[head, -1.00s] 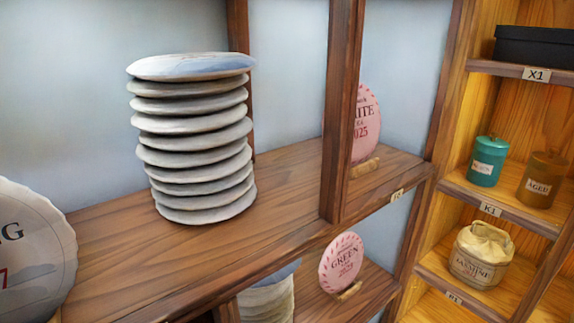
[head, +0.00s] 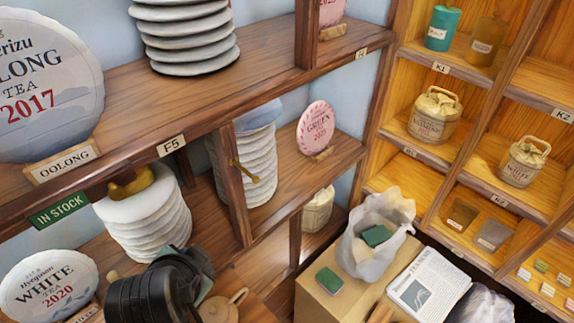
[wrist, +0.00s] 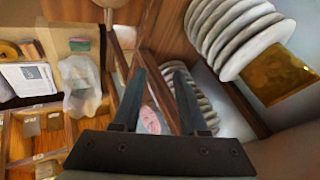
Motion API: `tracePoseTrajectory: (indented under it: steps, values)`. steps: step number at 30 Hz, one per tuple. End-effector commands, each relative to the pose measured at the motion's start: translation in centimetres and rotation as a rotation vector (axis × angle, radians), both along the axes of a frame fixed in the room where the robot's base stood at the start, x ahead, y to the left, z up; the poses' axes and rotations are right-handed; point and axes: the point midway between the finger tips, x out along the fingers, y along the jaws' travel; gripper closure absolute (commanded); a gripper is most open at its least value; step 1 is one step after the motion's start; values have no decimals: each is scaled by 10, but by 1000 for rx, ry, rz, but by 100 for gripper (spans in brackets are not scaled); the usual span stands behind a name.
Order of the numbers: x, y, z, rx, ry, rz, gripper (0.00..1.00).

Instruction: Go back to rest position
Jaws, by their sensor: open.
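My gripper (wrist: 158,95) shows in the wrist view with its two dark fingers apart and nothing between them. Behind the fingers are a stack of pale tea cakes (wrist: 200,100) and a pink tea cake (wrist: 150,118). In the head view a dark part of my arm (head: 155,295) shows at the bottom left, in front of the lower shelf. The fingertips cannot be made out there.
Stacked tea cakes (head: 145,215) stand close to my arm on the lower shelf, and others (head: 190,40) on the shelf above. An oolong display cake (head: 45,95) stands at upper left. A box (head: 320,295) with a plastic bag (head: 375,235) and newspaper (head: 428,285) stands at lower right.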

Motion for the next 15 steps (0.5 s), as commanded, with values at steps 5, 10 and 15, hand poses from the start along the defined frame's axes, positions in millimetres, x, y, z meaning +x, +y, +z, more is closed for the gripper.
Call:
tracePoseTrajectory:
  steps: [5,10,15]
  values:
    - [66,-25,101,15,-423,59,57]
    - [91,-72,220,-96,-869,62,57]
    - [68,-127,334,-309,-1285,4,57]
